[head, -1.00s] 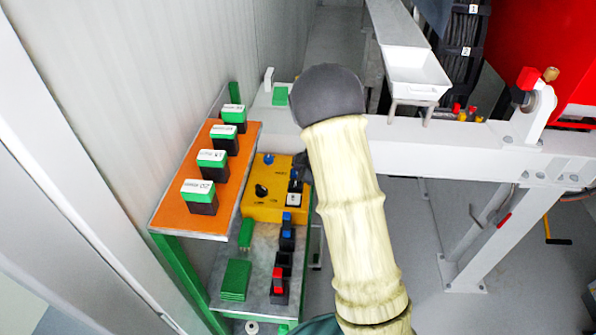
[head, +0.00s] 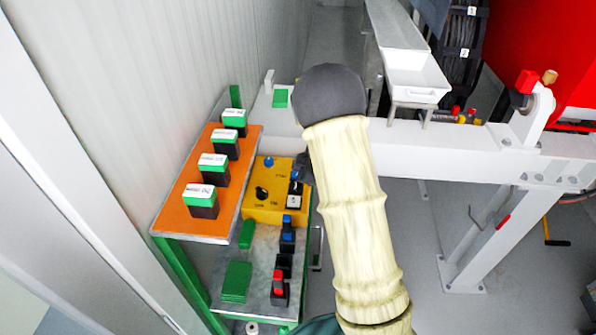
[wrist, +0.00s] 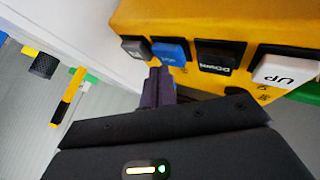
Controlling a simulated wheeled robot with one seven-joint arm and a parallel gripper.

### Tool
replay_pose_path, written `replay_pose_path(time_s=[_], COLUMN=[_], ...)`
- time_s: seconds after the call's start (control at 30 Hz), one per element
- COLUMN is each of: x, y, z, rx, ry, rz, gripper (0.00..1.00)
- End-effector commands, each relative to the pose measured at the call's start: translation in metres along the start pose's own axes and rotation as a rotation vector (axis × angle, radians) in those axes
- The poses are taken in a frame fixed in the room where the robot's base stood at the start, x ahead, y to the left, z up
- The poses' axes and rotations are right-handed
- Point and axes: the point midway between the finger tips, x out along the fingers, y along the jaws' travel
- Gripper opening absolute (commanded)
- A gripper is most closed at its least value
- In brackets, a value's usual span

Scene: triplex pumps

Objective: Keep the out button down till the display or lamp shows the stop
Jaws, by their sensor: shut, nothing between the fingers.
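A yellow control box (head: 253,213) stands beside the orange shelf. In the wrist view its edge (wrist: 200,17) carries a row of buttons: a grey one (wrist: 135,48), a blue one (wrist: 170,52), a black one marked DOWN (wrist: 220,58) and a white one marked UP (wrist: 287,69). The label on the blue one is too small to read surely. My gripper (wrist: 159,72) is shut and empty, its tips at the blue button's lower left, near the grey one. I cannot tell whether they touch or press it. In the head view my arm hides most of the gripper.
The box top has a black knob (head: 262,193) and a round blue part (head: 268,161); I cannot tell if it is lit. The orange shelf (head: 172,208) holds green-topped blocks. A white beam (head: 450,150) and white tray (head: 416,75) lie to the right.

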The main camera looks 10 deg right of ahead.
Motion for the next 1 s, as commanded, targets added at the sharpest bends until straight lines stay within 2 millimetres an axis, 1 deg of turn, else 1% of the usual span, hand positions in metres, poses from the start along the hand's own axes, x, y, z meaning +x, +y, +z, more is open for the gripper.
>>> replay_pose_path(time_s=[0.1, 0.47, 1.0], x=[-0.005, -0.005, -0.035], y=[0.004, 0.004, 0.026], z=[-0.004, -0.004, -0.026], rx=[0.0, 0.0, -0.001], ry=[0.0, 0.001, 0.002], rz=[0.0, 0.001, 0.001], gripper=[0.0, 0.0, 0.0])
